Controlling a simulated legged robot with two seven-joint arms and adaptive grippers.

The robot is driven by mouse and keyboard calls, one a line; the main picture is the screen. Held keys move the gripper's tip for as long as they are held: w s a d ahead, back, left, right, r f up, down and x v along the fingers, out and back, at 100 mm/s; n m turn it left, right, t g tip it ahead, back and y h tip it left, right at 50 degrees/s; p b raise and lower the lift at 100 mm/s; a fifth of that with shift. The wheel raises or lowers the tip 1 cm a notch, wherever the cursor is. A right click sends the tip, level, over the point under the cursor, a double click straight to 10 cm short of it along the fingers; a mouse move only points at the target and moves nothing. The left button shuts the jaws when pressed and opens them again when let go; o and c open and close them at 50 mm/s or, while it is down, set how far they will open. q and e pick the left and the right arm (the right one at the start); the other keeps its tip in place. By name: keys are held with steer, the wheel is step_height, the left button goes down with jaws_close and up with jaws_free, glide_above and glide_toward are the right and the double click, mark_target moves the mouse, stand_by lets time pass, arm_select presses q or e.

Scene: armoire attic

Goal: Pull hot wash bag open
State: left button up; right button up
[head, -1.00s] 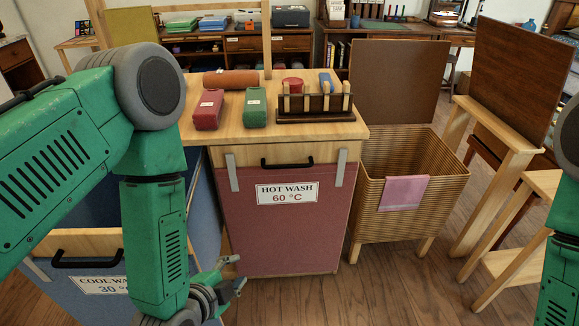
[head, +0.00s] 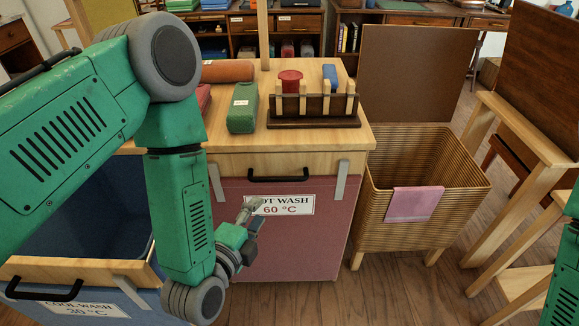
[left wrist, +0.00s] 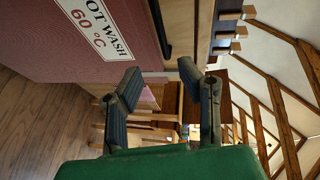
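The hot wash bag (head: 300,240) is a dark red bin front with a white label reading HOT WASH 60 °C, closed under the wooden top. Its black bar handle (head: 278,175) runs along the wooden rail above the label. My left gripper (head: 250,210) is in front of the label's left part, below the handle and apart from it. In the left wrist view the left gripper (left wrist: 160,82) has its fingers spread and empty, with the red bag (left wrist: 65,50) and the handle (left wrist: 159,28) beyond. My right gripper is out of view; only part of my right arm shows at the right edge.
The cool wash bag (head: 75,220) stands open at the left, with its own black handle (head: 44,292). A wicker basket (head: 425,225) with a pink cloth stands to the right.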

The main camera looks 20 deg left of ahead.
mark_target(279, 179)
arm_select(q)
steer(key=b+x, duration=0.1)
steer(key=x, duration=0.5)
steer(key=b+x, duration=0.1)
steer(key=x, duration=0.6)
steer(key=shift+w+a, duration=0.15)
steer(key=shift+w, duration=0.25)
jaws_close()
